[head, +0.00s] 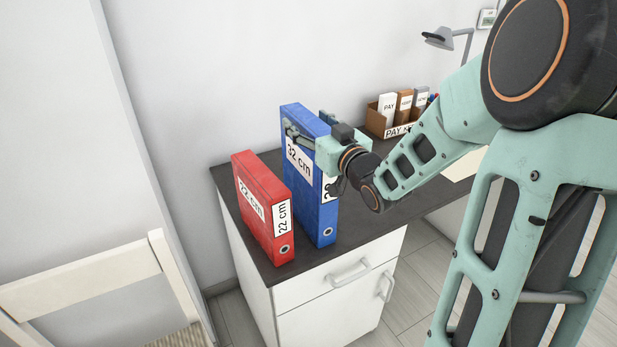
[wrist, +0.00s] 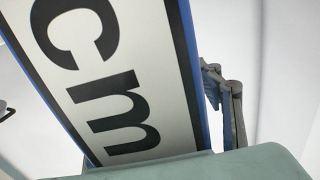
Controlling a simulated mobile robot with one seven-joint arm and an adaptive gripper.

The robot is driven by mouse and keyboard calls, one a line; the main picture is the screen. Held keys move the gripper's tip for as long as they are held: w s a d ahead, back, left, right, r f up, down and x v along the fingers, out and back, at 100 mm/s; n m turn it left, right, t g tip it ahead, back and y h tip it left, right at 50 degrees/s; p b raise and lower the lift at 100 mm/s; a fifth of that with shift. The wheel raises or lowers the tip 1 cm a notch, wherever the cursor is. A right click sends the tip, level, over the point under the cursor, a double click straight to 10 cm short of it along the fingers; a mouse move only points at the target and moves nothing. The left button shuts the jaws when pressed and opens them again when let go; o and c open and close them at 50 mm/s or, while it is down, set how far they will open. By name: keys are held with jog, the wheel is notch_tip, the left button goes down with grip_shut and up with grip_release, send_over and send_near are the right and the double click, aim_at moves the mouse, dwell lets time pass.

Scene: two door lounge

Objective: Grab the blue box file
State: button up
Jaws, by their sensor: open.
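The blue box file (head: 325,215) stands upright on the dark desk top, with a white "32 cm" label. It also shows in the wrist view (wrist: 38,75), where its label fills much of the picture. My gripper (head: 309,124) is at the upper part of the file, open, with one finger along its labelled left side. The other finger is mostly hidden behind the file. In the wrist view one finger shows just right of the file's edge, with the file reaching in towards the palm. Whether the fingers touch it I cannot tell.
A red box file (head: 262,200) labelled "22 cm" stands close by on the left of the desk (head: 350,240). A brown organizer (head: 375,122) and a grey lamp (head: 440,40) are behind. A white chair (head: 85,275) is at lower left. The wall is close behind the desk.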

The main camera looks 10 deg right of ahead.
grip_shut()
jog(key=shift+r, duration=0.1)
dwell(0.4)
